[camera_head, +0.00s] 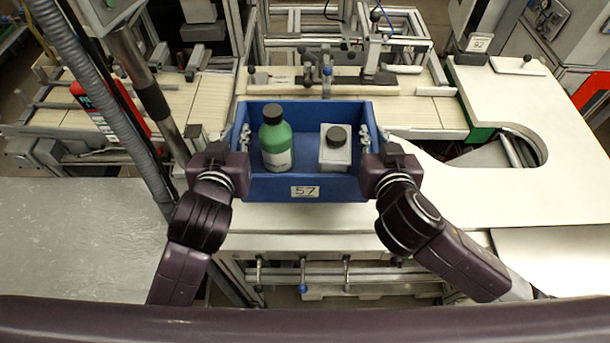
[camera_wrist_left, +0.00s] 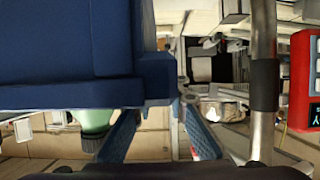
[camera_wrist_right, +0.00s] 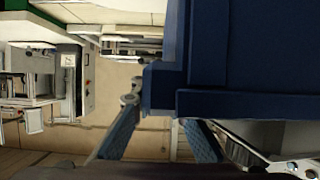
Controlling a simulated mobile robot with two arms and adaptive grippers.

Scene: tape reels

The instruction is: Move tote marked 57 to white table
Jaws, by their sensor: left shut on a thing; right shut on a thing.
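The blue tote (camera_head: 270,188) with the label 57 is in the middle of the head view, upright and facing me. A green bottle (camera_head: 277,150) with a dark cap and a pale square bottle (camera_head: 335,156) with a dark cap stand in it. My left gripper (camera_head: 242,138) is shut on the tote's left wall, my right gripper (camera_head: 363,138) on its right wall. The tote's wall also fills much of the left wrist view (camera_wrist_left: 70,50) and right wrist view (camera_wrist_right: 250,60). Whether its base touches anything is hidden.
A white table surface (camera_head: 515,110) with a rounded cutout is at the right. A slatted bench with fixtures (camera_head: 420,113) lies behind the tote. A bare grey table (camera_head: 80,240) is at the left.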

